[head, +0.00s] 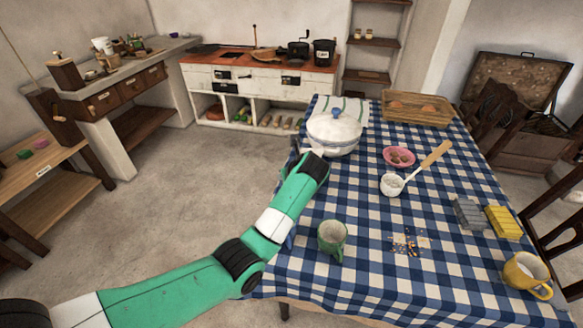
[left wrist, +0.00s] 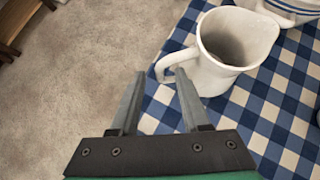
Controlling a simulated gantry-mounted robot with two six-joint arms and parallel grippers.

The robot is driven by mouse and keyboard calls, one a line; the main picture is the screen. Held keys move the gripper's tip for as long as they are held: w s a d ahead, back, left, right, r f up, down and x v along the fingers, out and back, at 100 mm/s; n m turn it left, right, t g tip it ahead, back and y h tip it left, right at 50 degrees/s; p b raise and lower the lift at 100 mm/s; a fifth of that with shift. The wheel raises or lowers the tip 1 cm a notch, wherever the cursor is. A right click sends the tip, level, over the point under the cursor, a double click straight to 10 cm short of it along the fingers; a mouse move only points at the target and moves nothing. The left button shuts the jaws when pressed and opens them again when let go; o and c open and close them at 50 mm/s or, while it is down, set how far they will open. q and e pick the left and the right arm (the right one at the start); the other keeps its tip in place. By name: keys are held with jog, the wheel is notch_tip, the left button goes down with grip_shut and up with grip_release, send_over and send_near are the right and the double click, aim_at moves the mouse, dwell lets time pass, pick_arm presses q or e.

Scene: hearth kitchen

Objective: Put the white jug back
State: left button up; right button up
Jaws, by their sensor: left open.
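The white jug (left wrist: 235,45) stands upright on the checked cloth near the table's edge in the left wrist view, its open mouth facing up. Its loop handle (left wrist: 172,64) points left, toward my left gripper (left wrist: 160,75). The fingers are apart and empty, with the right finger's tip overlapping the handle in the picture; I cannot tell whether they touch. In the head view my left arm reaches to the table's left edge by the lidded white tureen (head: 333,133), and I cannot make out the jug, which seems hidden behind the arm. My right gripper is not in view.
A wooden tray (head: 416,107) sits at the back. A stove (head: 260,80) stands beyond open floor.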

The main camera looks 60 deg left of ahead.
pick_arm(q)
jog(key=p+v, duration=0.1)
jog(key=v, duration=0.4)
jog(key=shift+d+r, duration=0.2)
jog(key=shift+d, duration=0.05)
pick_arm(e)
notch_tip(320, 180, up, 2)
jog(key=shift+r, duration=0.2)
